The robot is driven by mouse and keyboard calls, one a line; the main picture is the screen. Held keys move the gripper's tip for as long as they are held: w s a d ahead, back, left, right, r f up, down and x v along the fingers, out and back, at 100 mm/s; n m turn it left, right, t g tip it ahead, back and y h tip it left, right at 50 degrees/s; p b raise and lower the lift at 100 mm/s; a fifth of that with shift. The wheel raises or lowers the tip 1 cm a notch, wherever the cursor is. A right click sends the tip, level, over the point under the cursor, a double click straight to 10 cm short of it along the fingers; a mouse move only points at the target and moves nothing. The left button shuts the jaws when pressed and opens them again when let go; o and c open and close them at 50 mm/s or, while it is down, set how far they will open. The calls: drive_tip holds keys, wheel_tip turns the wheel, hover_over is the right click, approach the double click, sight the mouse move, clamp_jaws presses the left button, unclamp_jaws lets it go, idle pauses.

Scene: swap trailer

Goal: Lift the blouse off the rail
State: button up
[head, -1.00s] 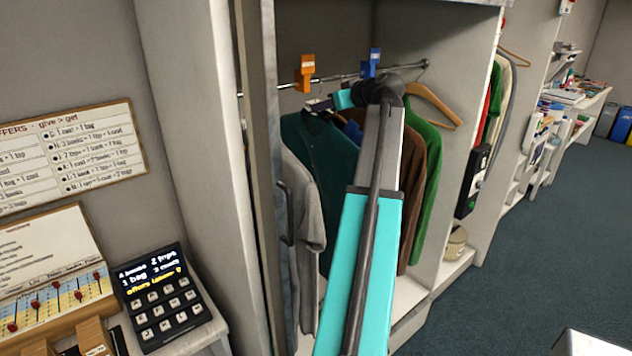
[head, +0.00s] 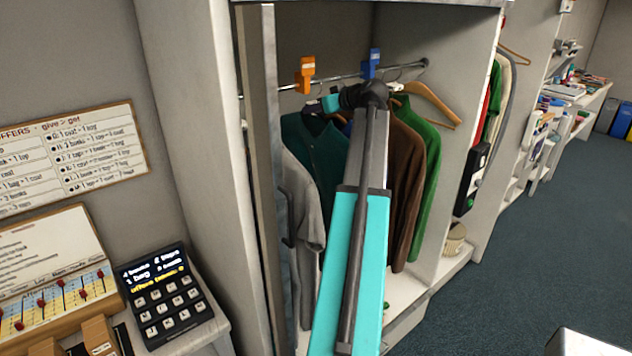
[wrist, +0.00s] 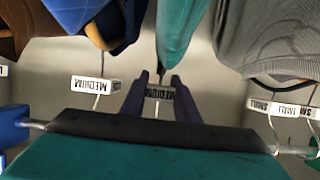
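The garments hang on a metal rail (head: 345,77) in the open wardrobe bay. A teal buttoned top (head: 318,150) hangs between a grey one and a brown one; it looks most like the blouse, but I cannot be sure. It also shows in the wrist view (wrist: 183,35). My gripper (wrist: 160,92) is at this top's hanger, just under the rail. Its two dark fingers stand apart, on either side of a MEDIUM tag and the hanger hook. I see no clear closing on the hook. In the head view my arm hides the fingertips.
A grey top (head: 306,200) hangs close on the left. Brown (head: 404,185) and green (head: 430,165) garments hang on the right, and a blue one (wrist: 112,25) shows too. Orange (head: 305,75) and blue (head: 372,63) clips sit on the rail. A wardrobe side panel (head: 262,200) stands at the left.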

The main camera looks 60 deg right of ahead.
clamp_jaws()
idle(1.4)
